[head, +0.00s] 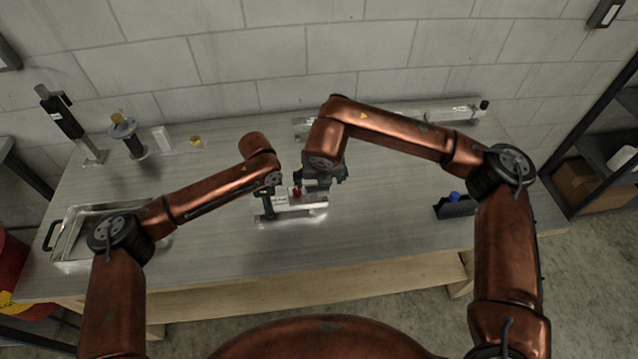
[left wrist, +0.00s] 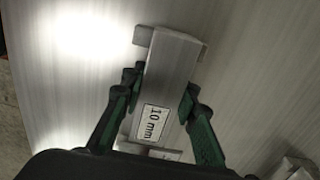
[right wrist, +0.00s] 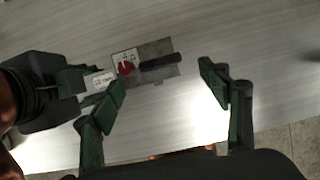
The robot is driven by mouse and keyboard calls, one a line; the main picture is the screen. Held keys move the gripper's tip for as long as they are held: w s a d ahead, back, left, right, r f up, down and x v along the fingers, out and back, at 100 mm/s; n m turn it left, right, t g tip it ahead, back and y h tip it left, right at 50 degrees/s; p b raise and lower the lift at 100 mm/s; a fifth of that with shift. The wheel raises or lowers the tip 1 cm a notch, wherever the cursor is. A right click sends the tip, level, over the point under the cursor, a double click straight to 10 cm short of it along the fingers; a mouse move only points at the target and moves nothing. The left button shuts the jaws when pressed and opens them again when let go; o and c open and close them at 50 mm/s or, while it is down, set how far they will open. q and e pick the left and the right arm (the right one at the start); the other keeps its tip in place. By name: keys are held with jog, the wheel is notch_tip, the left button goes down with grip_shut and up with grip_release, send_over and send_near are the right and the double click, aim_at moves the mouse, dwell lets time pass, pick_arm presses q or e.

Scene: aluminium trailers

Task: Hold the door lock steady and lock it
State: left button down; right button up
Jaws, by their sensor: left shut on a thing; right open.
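The door lock (head: 300,207) is a silver metal block on the worktable, with a red knob and a labelled white face. In the right wrist view, the lock (right wrist: 158,75) shows its red knob (right wrist: 126,68) and a black handle (right wrist: 160,62). My left gripper (head: 268,208) is shut on the lock's left end. The left wrist view shows its fingers (left wrist: 162,92) on both sides of a silver bar marked "10 mm" (left wrist: 152,122). My right gripper (head: 325,182) is open and empty over the lock's right part. Its fingers (right wrist: 163,80) are spread wide, apart from the knob.
A metal tray (head: 75,232) is at the table's left end. Upright fixtures (head: 130,137) stand at the back left. A black holder with a blue top (head: 455,205) sits to the right. Another silver device (head: 450,113) lies at the back right. The table front is clear.

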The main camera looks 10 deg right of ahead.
jog(key=v, duration=0.5)
jog(key=shift+r, duration=0.15)
pick_arm(q)
jog(key=c, duration=1.4)
grip_release()
jog(key=shift+c, duration=0.2)
